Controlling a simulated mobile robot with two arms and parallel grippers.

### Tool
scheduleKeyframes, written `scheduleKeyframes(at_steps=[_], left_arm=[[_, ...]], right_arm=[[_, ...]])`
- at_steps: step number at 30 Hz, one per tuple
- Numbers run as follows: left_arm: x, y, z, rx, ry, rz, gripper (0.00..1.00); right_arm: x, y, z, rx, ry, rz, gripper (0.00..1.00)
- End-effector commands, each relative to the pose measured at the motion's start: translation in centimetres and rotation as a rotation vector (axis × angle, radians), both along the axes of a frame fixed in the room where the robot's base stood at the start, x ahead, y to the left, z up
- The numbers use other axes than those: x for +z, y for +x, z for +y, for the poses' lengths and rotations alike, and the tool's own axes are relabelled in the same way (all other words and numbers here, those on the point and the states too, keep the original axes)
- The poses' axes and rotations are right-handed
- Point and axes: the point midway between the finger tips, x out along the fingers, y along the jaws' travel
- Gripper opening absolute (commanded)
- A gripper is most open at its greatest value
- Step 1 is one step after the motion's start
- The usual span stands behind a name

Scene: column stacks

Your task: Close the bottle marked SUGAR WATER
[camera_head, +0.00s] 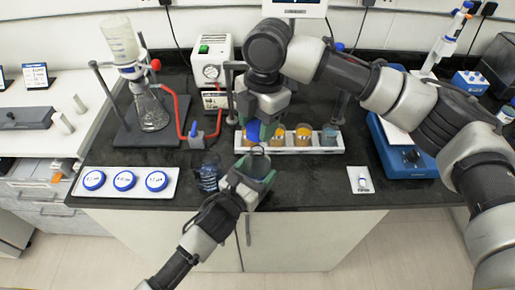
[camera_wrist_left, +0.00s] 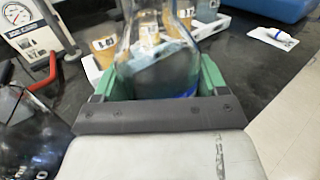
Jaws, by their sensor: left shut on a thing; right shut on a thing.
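A clear glass bottle (camera_head: 256,157) stands at the bench's front edge, its mouth up. My left gripper (camera_head: 258,166) is shut around it; the left wrist view shows the bottle (camera_wrist_left: 158,72) between the green fingers (camera_wrist_left: 153,82), with dark contents low down. No SUGAR WATER label can be read on it. My right gripper (camera_head: 262,121) points down, shut on a blue cap (camera_head: 253,131). The cap is above and slightly behind the bottle mouth, apparently apart from it. The right wrist hides part of the area behind.
Another clear bottle (camera_head: 207,173) stands left of my left gripper. A white tray (camera_head: 109,192) holds three blue caps. A white rack (camera_head: 312,148) with several jars is close behind. A filter flask (camera_head: 151,108) and red tubing are back left; a white card (camera_head: 360,185) lies right.

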Motion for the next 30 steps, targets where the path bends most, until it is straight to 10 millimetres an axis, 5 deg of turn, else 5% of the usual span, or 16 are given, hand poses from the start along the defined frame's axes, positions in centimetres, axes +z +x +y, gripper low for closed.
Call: scheduleKeyframes(at_steps=[7, 30], left_arm=[[0.0, 0.0, 0.0, 0.000, 0.000, 0.000, 0.30], [0.0, 0.0, 0.0, 0.000, 0.000, 0.000, 0.30]], right_arm=[[-3.6, -0.1, 0.0, -0.001, -0.002, 0.002, 0.27], [-5.0, -0.1, 0.0, 0.000, -0.001, 0.001, 0.27]])
